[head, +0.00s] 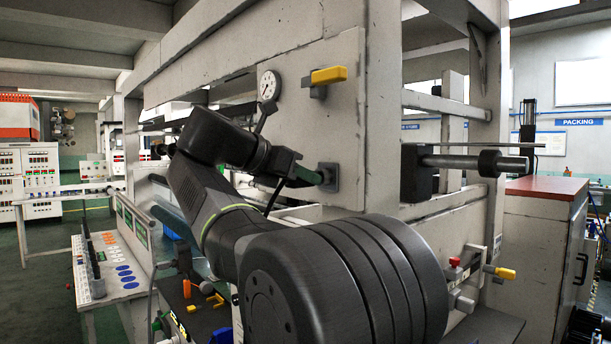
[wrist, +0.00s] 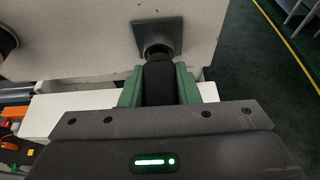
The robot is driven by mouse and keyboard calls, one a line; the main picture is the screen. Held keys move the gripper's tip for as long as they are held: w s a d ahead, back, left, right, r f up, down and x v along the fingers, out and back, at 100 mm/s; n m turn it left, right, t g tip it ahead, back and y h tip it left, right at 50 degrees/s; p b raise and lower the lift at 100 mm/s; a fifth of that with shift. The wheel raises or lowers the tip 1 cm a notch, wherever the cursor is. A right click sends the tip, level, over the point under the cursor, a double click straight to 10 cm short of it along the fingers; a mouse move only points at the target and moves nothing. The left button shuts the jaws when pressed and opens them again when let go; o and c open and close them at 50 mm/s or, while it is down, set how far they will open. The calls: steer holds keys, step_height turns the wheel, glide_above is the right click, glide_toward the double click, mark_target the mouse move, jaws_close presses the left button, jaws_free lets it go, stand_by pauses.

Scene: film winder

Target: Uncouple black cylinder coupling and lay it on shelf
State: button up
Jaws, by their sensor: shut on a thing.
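The black cylinder coupling (wrist: 158,84) is between the two green fingers of my gripper (wrist: 158,88) in the wrist view. My gripper is shut on its sides. The far end of the coupling meets or nearly meets a round stub on the dark square plate (wrist: 159,36); I cannot tell whether they are joined. In the head view my gripper (head: 290,170) reaches right towards the same square plate (head: 328,178) on the grey machine panel. The coupling is mostly hidden there by the gripper. A white shelf-like surface (wrist: 65,108) lies below the panel in the wrist view.
A round gauge (head: 268,85) and a yellow-handled valve (head: 328,75) are on the panel above my gripper. A shaft (head: 460,161) juts from a black block at the right. Coloured small parts (wrist: 12,125) lie at lower left in the wrist view.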

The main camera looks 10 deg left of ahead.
steer(key=shift+s+a, duration=0.7)
steer(key=shift+s, duration=0.2)
steer(key=shift+s+p, duration=0.1)
steer(key=shift+p, duration=0.25)
steer(key=shift+s+a+p, duration=0.35)
steer(key=shift+s+a, duration=0.25)
steer(key=shift+s, duration=0.15)
